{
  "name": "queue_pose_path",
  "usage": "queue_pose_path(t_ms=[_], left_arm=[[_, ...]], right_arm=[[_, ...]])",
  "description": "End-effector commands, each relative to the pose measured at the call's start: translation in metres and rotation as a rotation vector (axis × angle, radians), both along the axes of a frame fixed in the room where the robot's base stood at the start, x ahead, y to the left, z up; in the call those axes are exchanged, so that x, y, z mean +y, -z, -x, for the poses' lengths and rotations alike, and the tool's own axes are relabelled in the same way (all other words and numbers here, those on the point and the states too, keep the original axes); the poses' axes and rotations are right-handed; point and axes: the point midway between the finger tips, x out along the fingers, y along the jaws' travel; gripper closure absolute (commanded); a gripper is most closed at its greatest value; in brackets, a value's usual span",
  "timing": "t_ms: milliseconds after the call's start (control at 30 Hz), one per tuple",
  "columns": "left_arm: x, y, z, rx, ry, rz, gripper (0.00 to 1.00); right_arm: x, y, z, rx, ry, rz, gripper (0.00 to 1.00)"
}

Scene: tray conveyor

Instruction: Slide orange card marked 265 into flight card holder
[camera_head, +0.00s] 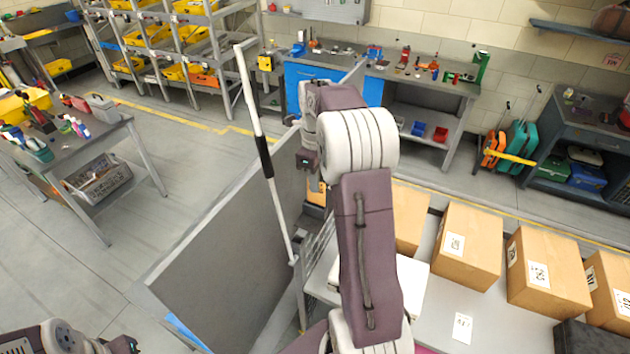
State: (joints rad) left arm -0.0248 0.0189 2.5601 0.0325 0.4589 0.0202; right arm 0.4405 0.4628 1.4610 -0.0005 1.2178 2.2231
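My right arm rises through the middle of the head view and bends over at the top. Its gripper (307,160) hangs beside the grey panel's top edge, seen small and dark, and I cannot tell whether it is open or shut. A small orange-brown patch (316,198) shows below it, mostly behind my arm; I cannot tell whether it is a card or part of a box. No card marked 265 and no flight card holder can be made out. My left arm enters at the bottom left corner, its dark end (123,345) cut by the frame edge.
A grey panel (235,260) and a white pole (262,140) with a black sleeve stand left of my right arm. Several labelled cardboard boxes (468,245) line a grey surface (490,325) at right. A workbench (425,85) stands behind.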

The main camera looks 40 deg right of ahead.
Motion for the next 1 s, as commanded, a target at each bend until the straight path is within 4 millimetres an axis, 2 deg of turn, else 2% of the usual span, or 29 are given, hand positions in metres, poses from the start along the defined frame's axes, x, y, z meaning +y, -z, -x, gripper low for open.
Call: queue_pose_path(t_ms=[1000], left_arm=[[0.0000,-0.0055,0.0000,0.000,0.000,0.000,0.64]], right_arm=[[0.0003,0.0001,-0.0022,0.000,0.000,0.000,1.00]])
